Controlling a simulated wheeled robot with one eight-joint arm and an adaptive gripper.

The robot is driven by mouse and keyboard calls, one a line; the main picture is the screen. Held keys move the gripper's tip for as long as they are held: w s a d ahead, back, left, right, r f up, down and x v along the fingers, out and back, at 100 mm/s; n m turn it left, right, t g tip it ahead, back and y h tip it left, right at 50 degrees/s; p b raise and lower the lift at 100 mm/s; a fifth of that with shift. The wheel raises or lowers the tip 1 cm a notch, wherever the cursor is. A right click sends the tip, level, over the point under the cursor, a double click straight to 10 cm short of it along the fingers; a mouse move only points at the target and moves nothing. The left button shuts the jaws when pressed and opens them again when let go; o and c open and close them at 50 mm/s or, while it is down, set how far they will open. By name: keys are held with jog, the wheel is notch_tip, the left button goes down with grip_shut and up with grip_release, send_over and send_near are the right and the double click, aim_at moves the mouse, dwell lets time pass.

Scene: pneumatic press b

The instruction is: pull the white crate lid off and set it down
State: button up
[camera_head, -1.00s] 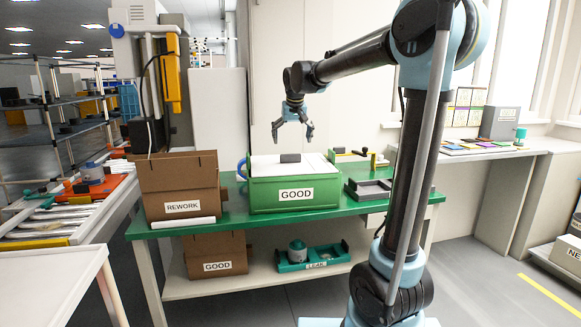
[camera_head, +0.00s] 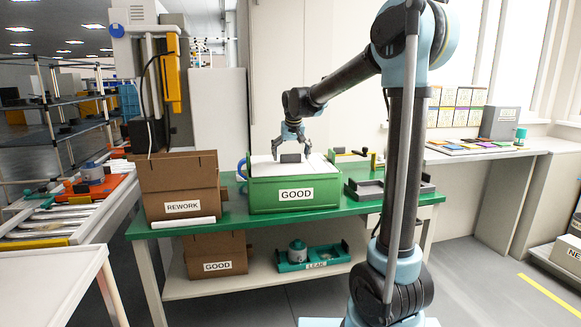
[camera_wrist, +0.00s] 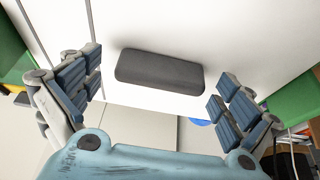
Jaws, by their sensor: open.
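The white crate lid (camera_head: 264,167) lies on the green crate labelled GOOD (camera_head: 262,190) on the green table. A dark grey block-like handle (camera_head: 290,158) stands on the lid. My gripper (camera_head: 291,154) is open, just above the lid at the handle. In the wrist view the handle (camera_wrist: 160,72) lies crosswise between the two spread fingers (camera_wrist: 158,95), with a gap on each side. The white lid (camera_wrist: 225,40) fills the area behind it. Whether the fingertips touch the lid cannot be told.
A brown REWORK box (camera_head: 180,190) stands left of the crate, with a white roll-like piece in front. A grey tray (camera_head: 375,190) lies to the right. A blue ring (camera_head: 242,168) is at the crate's left side. Little of the green tabletop (camera_head: 330,208) is bare.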

jog(key=shift+c, duration=0.5)
jog(key=c, duration=1.5)
jog(key=shift+r, duration=4.45)
